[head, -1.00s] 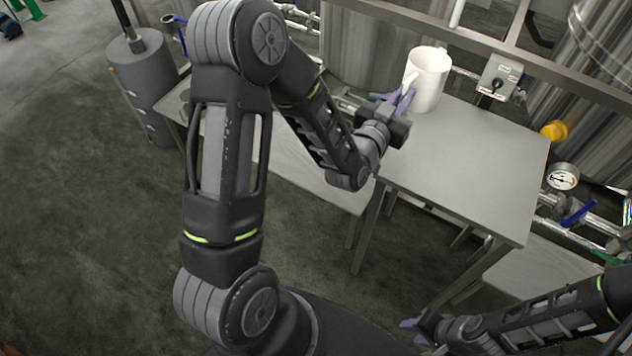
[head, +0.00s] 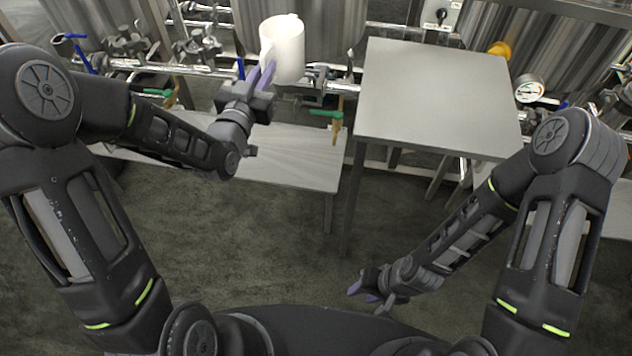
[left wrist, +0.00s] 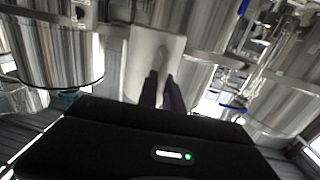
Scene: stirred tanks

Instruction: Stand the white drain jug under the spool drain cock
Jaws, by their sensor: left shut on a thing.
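The white drain jug (head: 286,52) is upright in the head view, in front of the pipework and left of the higher table. My left gripper (head: 265,76) is shut on its handle side, and the jug appears held in the air. In the left wrist view the jug (left wrist: 155,48) is a pale shape beyond the two fingers (left wrist: 162,92). A brass cock with a green lever (head: 337,122) hangs from the pipe right of the jug. Another green-levered cock (head: 165,93) is to the left; I cannot tell which is the spool drain cock. My right gripper (head: 368,294) is low over the floor, empty, its fingers apart.
A higher grey table (head: 435,95) on the right is bare. A lower bench (head: 290,160) runs under the pipework, its visible top clear. Blue-levered valves (head: 82,55), steel tanks and a gauge (head: 529,89) line the back.

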